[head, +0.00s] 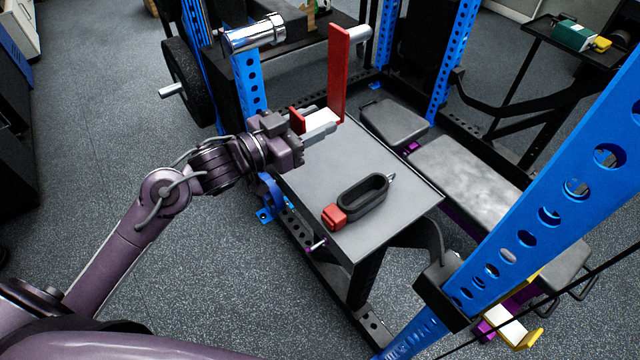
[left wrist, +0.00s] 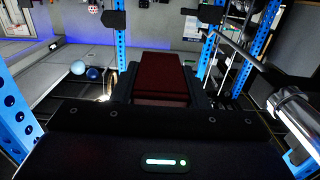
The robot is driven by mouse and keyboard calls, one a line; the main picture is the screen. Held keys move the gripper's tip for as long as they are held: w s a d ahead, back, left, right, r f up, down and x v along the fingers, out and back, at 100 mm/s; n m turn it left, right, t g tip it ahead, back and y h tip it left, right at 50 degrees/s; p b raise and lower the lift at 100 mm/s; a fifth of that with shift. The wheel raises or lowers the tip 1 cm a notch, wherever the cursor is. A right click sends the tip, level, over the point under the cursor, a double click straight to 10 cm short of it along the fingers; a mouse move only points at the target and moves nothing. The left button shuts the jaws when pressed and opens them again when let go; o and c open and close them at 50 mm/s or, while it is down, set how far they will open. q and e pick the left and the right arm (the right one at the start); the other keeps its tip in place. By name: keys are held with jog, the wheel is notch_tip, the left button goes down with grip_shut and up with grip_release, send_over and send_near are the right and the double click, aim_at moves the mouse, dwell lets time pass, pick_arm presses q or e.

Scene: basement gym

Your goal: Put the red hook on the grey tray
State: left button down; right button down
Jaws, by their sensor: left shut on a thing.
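The red hook (head: 338,78) has a tall upright red plate, a white pad and a short red lip. My left gripper (head: 318,128) is shut on it, near the pad. In the left wrist view the dark red face of the hook (left wrist: 160,85) shows between the fingers. The grey tray (head: 315,175) is a flat grey top beside the rack. The hook is upright at the tray's far end; I cannot tell whether it touches the tray. My right gripper is not in view.
A black loop-shaped thing with a red end (head: 362,200) lies on the near half of the tray. Blue perforated rack uprights (head: 560,190) stand to the right and behind. A grey padded bench (head: 465,175) is right of the tray. The tray's left part is bare.

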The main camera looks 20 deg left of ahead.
aim_at(315, 190)
pick_arm(q)
notch_tip(315, 190, down, 17)
jog(key=shift+r, duration=0.1)
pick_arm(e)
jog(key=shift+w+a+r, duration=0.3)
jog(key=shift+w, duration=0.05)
